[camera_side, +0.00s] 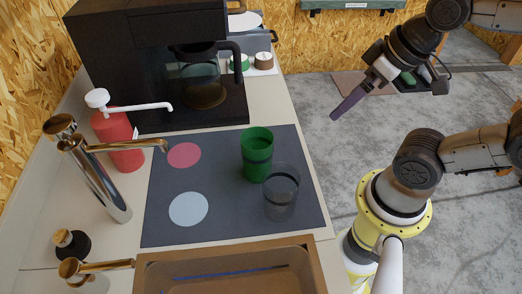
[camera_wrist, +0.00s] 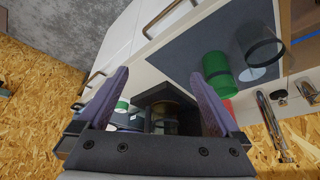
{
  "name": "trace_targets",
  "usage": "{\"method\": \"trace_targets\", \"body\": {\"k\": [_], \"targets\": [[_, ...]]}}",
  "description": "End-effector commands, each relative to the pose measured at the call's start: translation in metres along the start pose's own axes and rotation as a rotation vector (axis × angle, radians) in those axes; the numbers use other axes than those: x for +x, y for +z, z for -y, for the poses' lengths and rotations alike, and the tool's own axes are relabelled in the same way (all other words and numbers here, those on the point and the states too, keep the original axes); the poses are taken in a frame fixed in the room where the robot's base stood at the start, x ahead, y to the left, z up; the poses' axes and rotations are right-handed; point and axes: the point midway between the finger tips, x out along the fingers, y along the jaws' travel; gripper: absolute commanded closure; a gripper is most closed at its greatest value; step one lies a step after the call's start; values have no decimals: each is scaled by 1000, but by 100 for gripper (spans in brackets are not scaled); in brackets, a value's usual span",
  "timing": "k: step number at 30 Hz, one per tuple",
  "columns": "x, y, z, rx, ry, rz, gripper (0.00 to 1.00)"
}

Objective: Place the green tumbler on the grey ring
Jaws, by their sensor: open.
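The green tumbler (camera_side: 257,155) stands upright on the dark mat, and it shows in the wrist view (camera_wrist: 217,75) just right of my right finger. A pale grey disc (camera_side: 188,208) lies flat at the mat's front left; it looks filled, not like an open ring. It also shows in the wrist view (camera_wrist: 252,74), partly behind a clear tumbler. My gripper (camera_side: 345,104) is off the bench's right side, above the floor and well away from the tumbler. In the wrist view its purple fingers (camera_wrist: 160,75) are spread with nothing between them.
The clear grey tumbler (camera_side: 281,192) stands close in front of the green one. A pink disc (camera_side: 184,155) lies on the dark mat (camera_side: 225,222). A red pump bottle (camera_side: 119,138) and brass tap (camera_side: 97,178) stand left, a black coffee machine (camera_side: 150,60) behind, a sink (camera_side: 235,256) in front.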

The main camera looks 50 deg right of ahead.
Motion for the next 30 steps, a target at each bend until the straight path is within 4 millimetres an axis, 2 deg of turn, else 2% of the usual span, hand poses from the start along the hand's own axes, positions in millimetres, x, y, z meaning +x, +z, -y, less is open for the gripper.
{"method": "trace_targets", "body": {"k": [5, 8, 11, 14, 16, 21, 25, 30], "targets": [[39, 40, 13, 277, -100, 326, 0], [58, 64, 34, 543, -226, 568, 0], [68, 72, 58, 829, -384, 775, 0], [75, 63, 77, 1129, -575, 935, 0], [81, 49, 84, 1337, -722, 1013, 0], [95, 13, 75, 1752, -1046, 1085, 0], [104, -2, 62, 1931, -1198, 1075, 0], [108, -10, 59, 1995, -1257, 1064, 0]]}}
